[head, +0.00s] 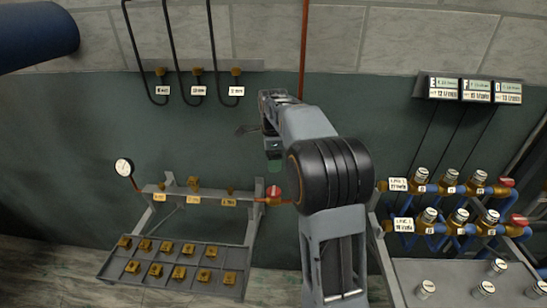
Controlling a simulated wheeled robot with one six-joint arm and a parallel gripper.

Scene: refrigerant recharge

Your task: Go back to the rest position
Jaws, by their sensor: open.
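My arm rises from the bottom middle of the head view and bends over at a dark ribbed joint. My gripper (258,147) is at its far end, in front of the dark green wall panel (330,95). Its jaws are open, and I see nothing held between them. It is above the grey manifold stand (215,196) and apart from it. Part of the gripper is hidden behind its own wrist links.
Three black hoses (172,45) hang at upper left. A gauge (124,168) and a rack of brass fittings (180,262) are at lower left. A red-handled valve (273,192) is left of my arm. Valve rows (450,190), displays (475,90) and a grey bench (455,290) are at right.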

